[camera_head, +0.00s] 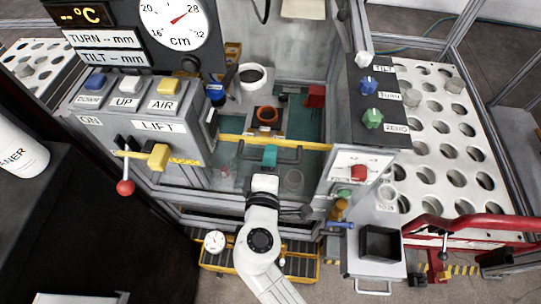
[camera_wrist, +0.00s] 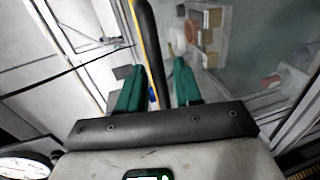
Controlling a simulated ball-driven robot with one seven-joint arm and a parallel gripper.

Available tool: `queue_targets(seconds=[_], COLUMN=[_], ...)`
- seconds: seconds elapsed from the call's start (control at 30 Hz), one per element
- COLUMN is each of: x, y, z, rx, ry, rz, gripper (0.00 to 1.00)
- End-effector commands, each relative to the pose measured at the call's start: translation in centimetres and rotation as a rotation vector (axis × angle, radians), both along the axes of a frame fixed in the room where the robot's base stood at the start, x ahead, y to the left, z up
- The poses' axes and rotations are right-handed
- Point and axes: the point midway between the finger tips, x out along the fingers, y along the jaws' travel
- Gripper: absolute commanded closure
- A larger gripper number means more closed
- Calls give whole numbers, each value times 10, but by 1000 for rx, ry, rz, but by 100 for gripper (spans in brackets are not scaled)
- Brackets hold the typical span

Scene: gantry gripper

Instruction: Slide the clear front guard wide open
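The clear front guard (camera_head: 310,160) spans the opening between the left console and the right control panel, with a yellow strip along its top edge. A dark bar handle (camera_head: 288,153) runs across it below the strip. My gripper (camera_head: 270,152) is at this handle, its teal fingers hiding the middle of the bar. In the wrist view, the handle (camera_wrist: 149,40) runs between the fingers of my gripper (camera_wrist: 157,66). The fingers stand apart with a gap beside the bar, so they look open around it. Contact cannot be told.
A console (camera_head: 150,110) with LIFT buttons and a red-knobbed lever (camera_head: 125,187) stands left. A panel with a red switch (camera_head: 358,172) stands right. A black bin (camera_head: 380,243) and a red rail (camera_head: 470,225) are at the lower right. A yellow-edged tray (camera_head: 300,268) lies below.

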Motion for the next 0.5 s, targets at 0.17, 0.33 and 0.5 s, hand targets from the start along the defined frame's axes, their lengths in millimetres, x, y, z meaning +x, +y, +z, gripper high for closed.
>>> queue_targets(seconds=[0.17,0.33,0.5], x=[4,4,4], y=[0,0,0], z=[-1,-1,-1], rx=[0,1,1], ry=[0,0,0], rz=[0,0,0], gripper=[66,66,81])
